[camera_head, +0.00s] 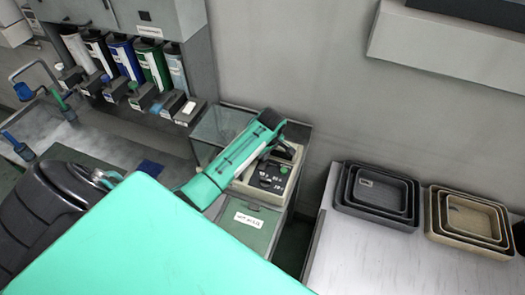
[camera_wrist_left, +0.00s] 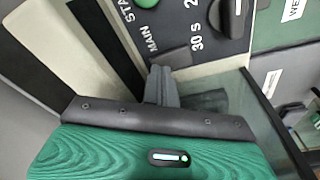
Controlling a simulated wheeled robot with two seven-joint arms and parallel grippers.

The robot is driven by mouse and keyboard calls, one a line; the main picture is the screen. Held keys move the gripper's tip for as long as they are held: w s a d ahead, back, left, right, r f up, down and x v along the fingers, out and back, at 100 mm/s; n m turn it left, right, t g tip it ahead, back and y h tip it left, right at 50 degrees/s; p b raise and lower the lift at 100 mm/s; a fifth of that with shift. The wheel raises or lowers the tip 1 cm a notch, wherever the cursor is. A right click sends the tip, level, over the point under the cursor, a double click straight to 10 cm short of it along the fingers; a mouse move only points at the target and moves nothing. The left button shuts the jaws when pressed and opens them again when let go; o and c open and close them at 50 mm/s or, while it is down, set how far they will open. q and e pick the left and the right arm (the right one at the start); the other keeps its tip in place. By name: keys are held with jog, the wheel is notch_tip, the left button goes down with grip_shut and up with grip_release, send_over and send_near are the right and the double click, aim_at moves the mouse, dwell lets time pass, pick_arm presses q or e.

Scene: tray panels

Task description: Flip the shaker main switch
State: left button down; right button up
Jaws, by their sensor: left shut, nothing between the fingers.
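The shaker's dark control panel (camera_head: 270,177) sits on a pale housing beside a glass-walled tank (camera_head: 213,128) in the head view. In the left wrist view the panel (camera_wrist_left: 205,30) shows a "MAIN" label, a "30 S" mark, a green button (camera_wrist_left: 146,3) and a dark knob (camera_wrist_left: 232,14). A dark grey piece by the "MAIN" label looks like the main switch (camera_wrist_left: 174,56), partly hidden by my fingers. My left gripper (camera_wrist_left: 160,72) is shut and empty, its tips right by that switch; contact cannot be told. My right gripper is in neither view.
Several coloured bottles (camera_head: 122,55) hang on the back-left wall unit. Nested dark trays (camera_head: 377,190) and beige trays (camera_head: 470,222) stand on the right counter (camera_head: 350,255). A labelled green lid (camera_head: 243,228) lies in front of the panel. My green arm covers the lower left.

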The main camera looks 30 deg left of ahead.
pick_arm(q)
jog(key=shift+f, duration=0.35)
jog(key=shift+r+p, duration=0.7)
jog(key=shift+r, duration=2.85)
jog(key=shift+s+d+f, duration=0.1)
